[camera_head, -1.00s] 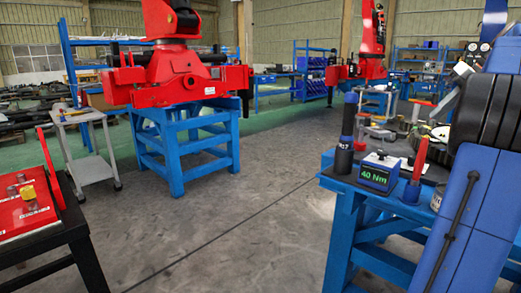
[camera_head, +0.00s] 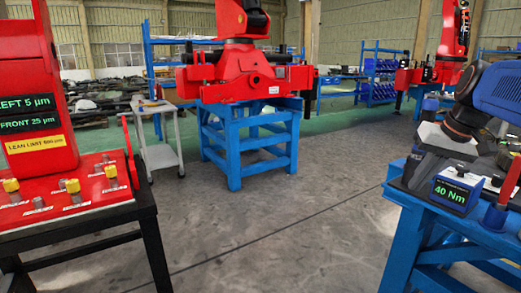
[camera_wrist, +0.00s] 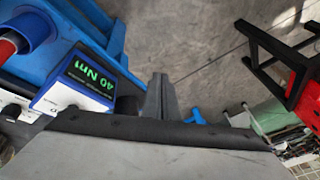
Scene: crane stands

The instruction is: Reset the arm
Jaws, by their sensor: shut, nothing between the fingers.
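My gripper (camera_head: 428,172) is at the right of the head view, at the end of my blue and dark arm. It is beside the box reading "40 Nm" (camera_head: 453,196) on the blue workbench (camera_head: 400,240). In the wrist view my gripper's grey fingers (camera_wrist: 161,90) are together with nothing held. The same box shows to their left in that view. Part of the gripper is hard to make out against the bench items.
A red control panel (camera_head: 85,190) with yellow knobs sits on a black table (camera_head: 150,225) at left. A grey trolley (camera_head: 160,155) and a red crane unit on a blue stand (camera_head: 235,160) are behind. The grey floor between the tables is clear.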

